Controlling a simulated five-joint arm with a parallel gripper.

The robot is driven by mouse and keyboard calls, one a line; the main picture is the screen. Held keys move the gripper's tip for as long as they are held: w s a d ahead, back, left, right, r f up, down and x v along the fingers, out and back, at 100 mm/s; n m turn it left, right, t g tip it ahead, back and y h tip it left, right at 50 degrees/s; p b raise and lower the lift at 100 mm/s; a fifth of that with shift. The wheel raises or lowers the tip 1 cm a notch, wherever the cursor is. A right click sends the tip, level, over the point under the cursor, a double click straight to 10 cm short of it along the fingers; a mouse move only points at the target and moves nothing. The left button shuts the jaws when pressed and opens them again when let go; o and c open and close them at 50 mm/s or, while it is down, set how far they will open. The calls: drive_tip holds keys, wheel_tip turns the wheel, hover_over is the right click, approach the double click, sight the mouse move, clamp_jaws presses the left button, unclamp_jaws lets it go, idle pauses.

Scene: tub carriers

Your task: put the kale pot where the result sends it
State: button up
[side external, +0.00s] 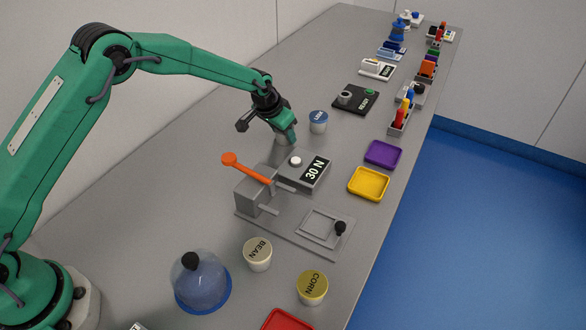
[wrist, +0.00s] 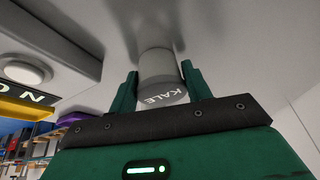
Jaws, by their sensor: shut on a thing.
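The kale pot (wrist: 158,66) is a small pale grey cylinder with KALE on its lid. In the wrist view it sits between the two green fingers of my gripper (wrist: 159,76), which is shut on it. In the side view my gripper (side external: 285,136) is low over the bench behind the tester, and the pot (side external: 281,140) is mostly hidden by it. I cannot tell whether the pot touches the bench. Purple (side external: 383,153), yellow (side external: 369,184) and red (side external: 280,320) trays look empty.
A blue-lidded pot (side external: 318,121) stands close to my gripper. An orange lever (side external: 246,167) rises from a grey fixture. The bean pot (side external: 257,254), corn pot (side external: 312,288) and a blue dome (side external: 202,282) stand in front. A black READY device (side external: 354,99) is farther back.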

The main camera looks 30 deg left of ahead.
drive_tip(key=shift+r, duration=0.15)
drive_tip(key=shift+r, duration=0.55)
drive_tip(key=r, duration=0.3)
drive_tip(key=shift+s+d+r, duration=0.1)
drive_tip(key=shift+s+d, duration=0.05)
drive_tip(key=shift+d, duration=0.1)
drive_tip(key=s+d+r, duration=0.6)
drive_tip(key=s+d, duration=0.1)
drive_tip(key=d, duration=0.1)
drive_tip(key=shift+s+d+r+h, duration=0.15)
drive_tip(key=shift+s+r+h, duration=0.05)
drive_tip(key=shift+h, duration=0.2)
drive_tip(key=s+d+m+g+h, duration=0.15)
drive_tip(key=s+d, duration=0.25)
drive_tip(key=d, duration=0.7)
drive_tip(key=s+d+m, duration=0.3)
drive_tip(key=s+d, duration=0.1)
drive_tip(key=d, duration=0.8)
drive_tip(key=shift+t+y, duration=0.25)
drive_tip(key=shift+t, duration=0.1)
drive_tip(key=w+a+f, duration=0.2)
drive_tip(key=w, duration=0.1)
drive_tip(key=w+a+f, duration=0.1)
drive_tip(key=w+f, duration=0.1)
drive_tip(key=w, duration=0.2)
drive_tip(key=w+a+f, duration=0.2)
drive_tip(key=w, duration=0.2)
drive_tip(key=shift+a+f, duration=0.15)
drive_tip(key=shift+a, duration=0.15)
